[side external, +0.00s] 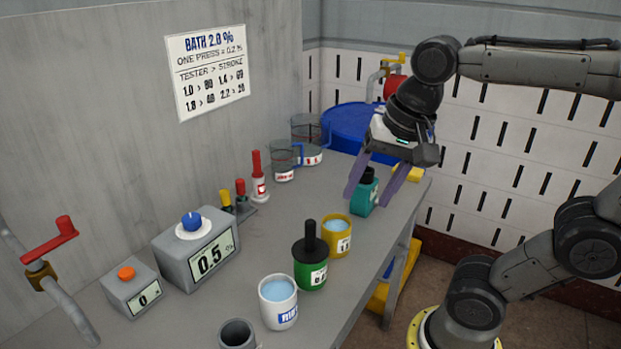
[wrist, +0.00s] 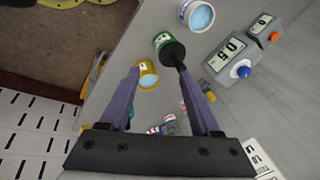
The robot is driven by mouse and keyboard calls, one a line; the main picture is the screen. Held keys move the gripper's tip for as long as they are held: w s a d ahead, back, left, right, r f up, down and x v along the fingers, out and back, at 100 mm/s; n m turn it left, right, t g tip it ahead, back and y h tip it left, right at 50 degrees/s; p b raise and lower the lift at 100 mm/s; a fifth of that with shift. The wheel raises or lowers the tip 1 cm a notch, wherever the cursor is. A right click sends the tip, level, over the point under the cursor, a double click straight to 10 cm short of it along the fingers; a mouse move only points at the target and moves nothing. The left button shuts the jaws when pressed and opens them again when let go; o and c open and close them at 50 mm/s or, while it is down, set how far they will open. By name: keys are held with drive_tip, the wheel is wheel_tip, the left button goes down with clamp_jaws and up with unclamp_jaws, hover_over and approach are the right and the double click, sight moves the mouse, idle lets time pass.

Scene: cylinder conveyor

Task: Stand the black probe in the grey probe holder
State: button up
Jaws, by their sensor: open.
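The black probe (side external: 310,238) stands upright in the green cup (side external: 311,275), its handle and wide collar showing above the rim; its lower end is hidden. It also shows in the wrist view (wrist: 175,52). The grey probe holder (side external: 237,334) is an open round tube at the bottom edge of the side view, partly cut off. My gripper (side external: 367,201) is open and points down at the far end of the bench, away from the probe. In the side view its fingers appear on either side of a teal bottle (side external: 364,197) with a black cap; I see nothing gripped.
A yellow cup (side external: 336,236) and a white cup (side external: 278,303) of liquid flank the green cup. A meter reading 0.5 (side external: 200,256), a button box (side external: 132,291), a red-topped bottle (side external: 259,180) and glass beakers (side external: 284,160) stand near the wall.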

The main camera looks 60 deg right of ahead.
sight(310, 235)
drive_tip(key=w+f+m+g, duration=0.1)
drive_tip(key=w+m+g, duration=0.35)
drive_tip(key=w, duration=0.75)
drive_tip(key=shift+m+t, duration=0.45)
drive_tip(key=shift+m, duration=0.5)
drive_tip(key=f, duration=0.9)
drive_tip(key=d+f, duration=0.1)
drive_tip(key=f, duration=0.4)
drive_tip(key=shift+f, duration=0.35)
clamp_jaws()
